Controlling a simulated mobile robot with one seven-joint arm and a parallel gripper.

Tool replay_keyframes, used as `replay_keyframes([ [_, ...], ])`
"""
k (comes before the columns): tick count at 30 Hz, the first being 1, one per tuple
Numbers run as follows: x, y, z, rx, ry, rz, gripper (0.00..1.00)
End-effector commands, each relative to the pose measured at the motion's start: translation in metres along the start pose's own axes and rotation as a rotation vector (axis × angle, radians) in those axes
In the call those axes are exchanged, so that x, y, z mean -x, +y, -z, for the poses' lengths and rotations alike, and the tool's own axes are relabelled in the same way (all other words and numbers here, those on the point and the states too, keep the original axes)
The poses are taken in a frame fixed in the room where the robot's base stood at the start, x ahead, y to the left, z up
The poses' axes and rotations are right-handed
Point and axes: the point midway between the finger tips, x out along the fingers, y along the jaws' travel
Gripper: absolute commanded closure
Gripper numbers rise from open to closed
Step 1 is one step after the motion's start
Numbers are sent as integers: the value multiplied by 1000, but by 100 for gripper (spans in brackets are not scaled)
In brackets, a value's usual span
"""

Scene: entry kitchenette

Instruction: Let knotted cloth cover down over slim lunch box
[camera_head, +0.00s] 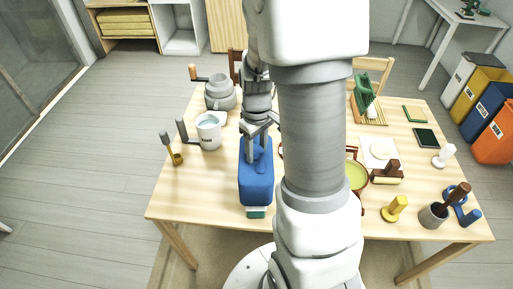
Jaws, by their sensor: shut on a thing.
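The knotted cloth cover (256,184) is a blue, box-shaped cover with a knot on top. It stands near the front left of the wooden table. My gripper (260,138) is above it, with its fingers shut on the knot. The slim lunch box (257,212) shows as a small teal and pale end below the cover's near lower edge. The rest of the box is hidden by the cover. I cannot tell how far down the cover sits over it.
A white mug (209,132) and a grey pot (219,94) stand to the left, with a brass scoop-like item (173,152). A pot with yellow contents (355,175) stands to the right, partly behind my arm. The table's front left corner (185,205) is clear.

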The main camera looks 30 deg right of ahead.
Motion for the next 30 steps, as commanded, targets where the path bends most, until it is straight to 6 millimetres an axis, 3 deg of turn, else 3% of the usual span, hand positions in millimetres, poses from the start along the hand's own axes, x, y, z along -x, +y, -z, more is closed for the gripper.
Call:
replay_keyframes([
  [19,-6,0,0,0,0,0,100],
  [30,-21,0,0,1,0,0,100],
])
